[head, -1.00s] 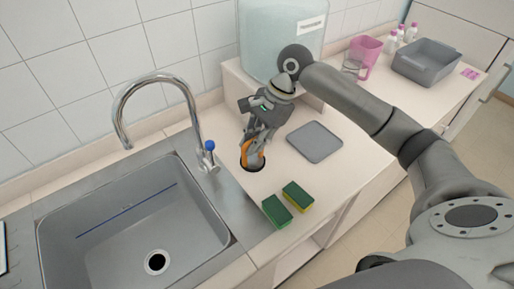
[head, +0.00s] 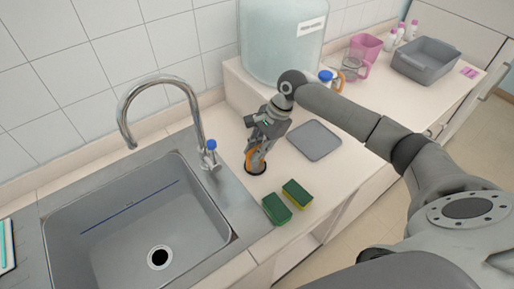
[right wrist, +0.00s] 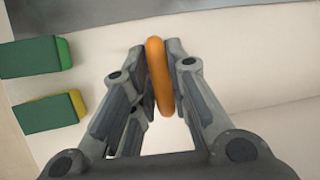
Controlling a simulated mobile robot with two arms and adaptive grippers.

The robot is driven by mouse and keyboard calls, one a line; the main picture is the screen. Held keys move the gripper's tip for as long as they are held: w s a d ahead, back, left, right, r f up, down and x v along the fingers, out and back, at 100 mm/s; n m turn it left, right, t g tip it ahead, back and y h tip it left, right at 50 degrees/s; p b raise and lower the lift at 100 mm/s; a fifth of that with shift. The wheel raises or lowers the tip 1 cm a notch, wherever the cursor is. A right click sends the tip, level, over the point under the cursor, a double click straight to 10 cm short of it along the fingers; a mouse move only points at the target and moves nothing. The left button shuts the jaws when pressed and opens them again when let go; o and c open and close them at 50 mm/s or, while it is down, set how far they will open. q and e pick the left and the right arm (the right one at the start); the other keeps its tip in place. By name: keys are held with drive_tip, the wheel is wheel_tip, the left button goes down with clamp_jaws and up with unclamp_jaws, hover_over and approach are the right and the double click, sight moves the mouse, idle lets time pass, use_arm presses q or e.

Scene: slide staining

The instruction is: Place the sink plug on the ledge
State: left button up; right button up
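My right gripper (head: 256,158) points down over the counter right of the sink. It is shut on the orange ring of the sink plug (head: 256,168); the plug's dark round base shows below the fingers, at or just above the counter, I cannot tell which. In the right wrist view the orange ring (right wrist: 158,75) stands edge-on between the two fingertips (right wrist: 160,75); the base is hidden there. The light ledge (head: 232,110) around the sink continues into this counter. My left gripper is not in view.
Two green-yellow sponges (head: 277,208) lie in front of the plug. A grey tray (head: 314,140) lies to its right. The faucet (head: 195,120) and sink (head: 135,225) are to the left. A large water tank (head: 280,40) stands behind on a raised shelf.

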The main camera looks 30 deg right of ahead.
drive_tip(key=o, duration=0.3)
drive_tip(key=b+v, duration=0.2)
drive_tip(key=v, duration=1)
drive_tip(key=shift+b, duration=0.3)
drive_tip(key=shift+r, duration=0.15)
